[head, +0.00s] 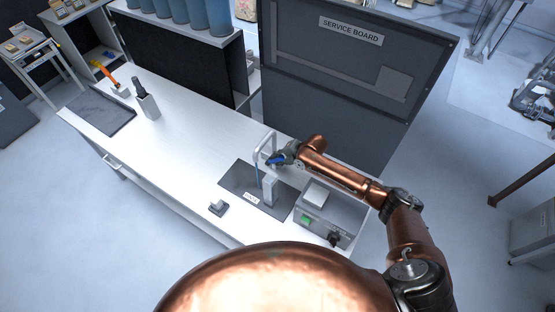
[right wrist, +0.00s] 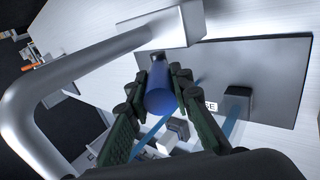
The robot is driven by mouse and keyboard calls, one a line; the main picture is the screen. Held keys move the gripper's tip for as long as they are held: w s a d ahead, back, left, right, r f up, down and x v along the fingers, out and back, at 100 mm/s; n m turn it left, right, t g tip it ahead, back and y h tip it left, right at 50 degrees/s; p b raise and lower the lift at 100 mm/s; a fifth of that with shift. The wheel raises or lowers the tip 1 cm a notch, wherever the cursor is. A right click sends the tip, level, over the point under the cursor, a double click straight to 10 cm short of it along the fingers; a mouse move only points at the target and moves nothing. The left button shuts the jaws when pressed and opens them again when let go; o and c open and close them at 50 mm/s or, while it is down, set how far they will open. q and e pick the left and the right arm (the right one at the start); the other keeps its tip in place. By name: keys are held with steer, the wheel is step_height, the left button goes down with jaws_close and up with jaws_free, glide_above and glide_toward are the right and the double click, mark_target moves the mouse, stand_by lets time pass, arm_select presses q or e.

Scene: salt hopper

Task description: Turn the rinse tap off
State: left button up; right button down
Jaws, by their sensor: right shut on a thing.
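The rinse tap (head: 262,140) is a silver bent pipe at the back of a dark rinse plate (head: 234,180). In the right wrist view its pipe (right wrist: 40,95) curves close past the camera from a pale block. A thin blue line (head: 259,178), looking like a water stream, runs down below the spout. My right gripper (head: 272,160) is at the tap, its fingers around the blue handle (right wrist: 160,92). The fingers close on both sides of the handle in the right wrist view (right wrist: 160,100). My left gripper is out of view.
A grey upright block (head: 269,190) stands at the plate. A grey device with a green button (head: 305,220) sits to its right, and a small dark block (head: 217,208) in front. The service board (head: 350,75) rises behind. The bench's middle (head: 190,140) is clear.

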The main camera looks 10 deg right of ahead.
steer(key=shift+w+a+r+g+h, duration=0.35)
steer(key=shift+g+h, duration=0.05)
steer(key=shift+w+a+r+g+h, duration=0.15)
steer(key=shift+w+a+g+h, duration=0.1)
steer(key=shift+g+h, duration=0.35)
steer(key=c, duration=1.7)
jaws_free()
steer(key=v, duration=1.2)
